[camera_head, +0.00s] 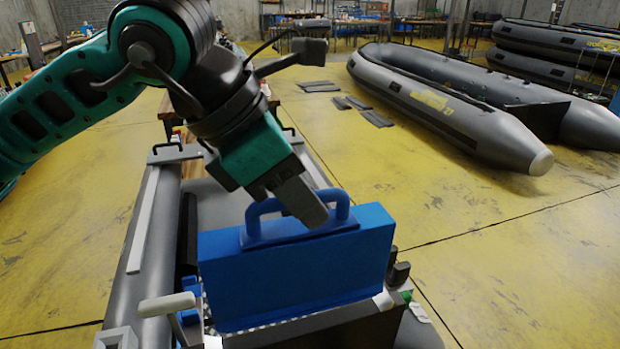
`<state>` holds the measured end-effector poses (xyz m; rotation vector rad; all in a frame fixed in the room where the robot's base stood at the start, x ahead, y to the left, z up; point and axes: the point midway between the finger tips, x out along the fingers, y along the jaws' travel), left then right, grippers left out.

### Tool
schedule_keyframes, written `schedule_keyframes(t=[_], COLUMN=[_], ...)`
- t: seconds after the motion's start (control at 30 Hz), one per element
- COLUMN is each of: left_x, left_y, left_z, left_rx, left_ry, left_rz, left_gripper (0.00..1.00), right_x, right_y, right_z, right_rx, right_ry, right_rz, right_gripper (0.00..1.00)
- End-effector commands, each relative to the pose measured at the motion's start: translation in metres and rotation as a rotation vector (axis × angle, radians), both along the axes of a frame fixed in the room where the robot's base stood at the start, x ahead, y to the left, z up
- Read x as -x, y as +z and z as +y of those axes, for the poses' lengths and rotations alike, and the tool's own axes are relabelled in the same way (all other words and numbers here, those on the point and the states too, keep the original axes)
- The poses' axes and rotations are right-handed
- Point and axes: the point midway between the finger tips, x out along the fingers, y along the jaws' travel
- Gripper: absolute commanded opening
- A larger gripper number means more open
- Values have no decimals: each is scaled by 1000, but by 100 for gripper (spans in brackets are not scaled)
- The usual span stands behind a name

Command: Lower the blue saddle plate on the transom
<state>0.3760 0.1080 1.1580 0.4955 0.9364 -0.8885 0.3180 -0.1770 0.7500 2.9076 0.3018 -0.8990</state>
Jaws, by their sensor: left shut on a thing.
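The blue saddle plate (295,270) is a thick upright block with a loop handle (262,213) on top, low in the middle of the head view. My left gripper (303,207) comes in from the upper left, tilted, and is shut on the handle. The plate is over the transom (330,330) at the near end of a grey inflatable boat (150,240). The plate hides most of the transom, and I cannot tell whether its lower edge touches it or hangs just above. My right gripper is not in view.
A pale-handled lever (167,304) stands left of the plate, and dark and green fittings (403,290) sit close on its right. Another grey boat (450,100) lies at the back right with flat dark boards (365,112) beside it. The yellow floor (480,230) to the right is clear.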

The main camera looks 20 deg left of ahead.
Motion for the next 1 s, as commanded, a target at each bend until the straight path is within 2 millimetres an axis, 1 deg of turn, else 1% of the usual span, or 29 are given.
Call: schedule_keyframes(t=[0.13,0.27,0.6,0.7,1.0], left_x=[0,0,0,0,0], left_y=[-4,-12,-41,-46,-49], left_z=[0,0,0,0,0], left_rx=[1,0,0,2,2], left_ry=[1,1,1,1,-1], left_rz=[-3,-2,-1,-2,-2], left_gripper=[0,0,0,0,0], right_x=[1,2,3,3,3], right_y=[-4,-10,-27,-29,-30], right_z=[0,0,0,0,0], right_rx=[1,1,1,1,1], right_ry=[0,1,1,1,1], right_rz=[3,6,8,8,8], right_gripper=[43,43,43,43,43])
